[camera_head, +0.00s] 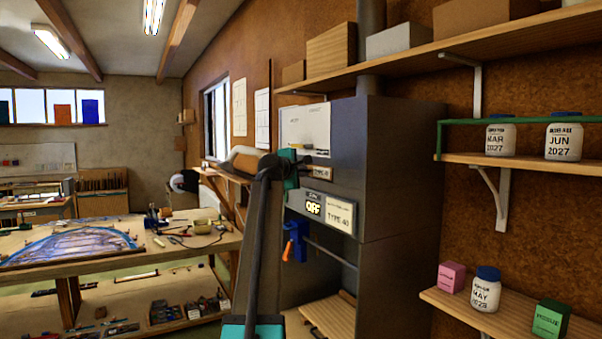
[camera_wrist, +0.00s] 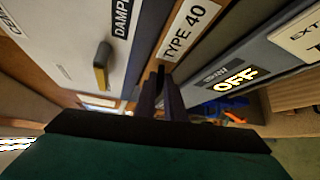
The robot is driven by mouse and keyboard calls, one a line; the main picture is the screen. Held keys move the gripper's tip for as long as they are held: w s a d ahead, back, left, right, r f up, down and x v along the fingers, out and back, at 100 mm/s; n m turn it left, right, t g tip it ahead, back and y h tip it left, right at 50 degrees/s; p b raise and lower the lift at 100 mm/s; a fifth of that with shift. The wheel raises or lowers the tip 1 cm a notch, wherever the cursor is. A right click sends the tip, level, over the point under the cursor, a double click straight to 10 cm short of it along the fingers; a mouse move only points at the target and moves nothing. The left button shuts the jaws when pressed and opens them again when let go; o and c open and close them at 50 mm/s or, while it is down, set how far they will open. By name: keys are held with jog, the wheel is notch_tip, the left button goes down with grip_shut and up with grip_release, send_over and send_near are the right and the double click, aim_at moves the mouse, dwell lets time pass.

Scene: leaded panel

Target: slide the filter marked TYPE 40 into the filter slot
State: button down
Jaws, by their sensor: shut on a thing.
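The filter marked TYPE 40 shows in the wrist view (camera_wrist: 183,36) as a brown-edged strip with a white label, between the white DAMPER panel (camera_wrist: 85,50) and the grey panel reading OFF (camera_wrist: 232,80). In the head view its small label (camera_head: 317,173) shows on the cabinet front. My gripper (camera_wrist: 162,85) is shut on the filter's front edge; it also shows at the cabinet in the head view (camera_head: 300,165). The filter lies in line with the slot area between the panels. The slot opening is hidden, and I cannot tell how deep the filter sits.
Shelves with jars (camera_head: 486,288) stand at the right. A workbench (camera_head: 110,255) with a leaded panel is at the left.

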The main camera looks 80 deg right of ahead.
jog(key=shift+s+d+r, duration=0.1)
jog(key=shift+s+d, duration=0.45)
jog(key=shift+s, duration=0.1)
dwell(0.3)
jog(key=c, duration=1.8)
grip_release()
jog(key=shift+o, duration=0.2)
jog(key=shift+a, duration=0.15)
jog(key=shift+a, duration=0.15)
jog(key=b+v, duration=0.5)
jog(key=v, duration=0.8)
jog(key=shift+a, duration=0.1)
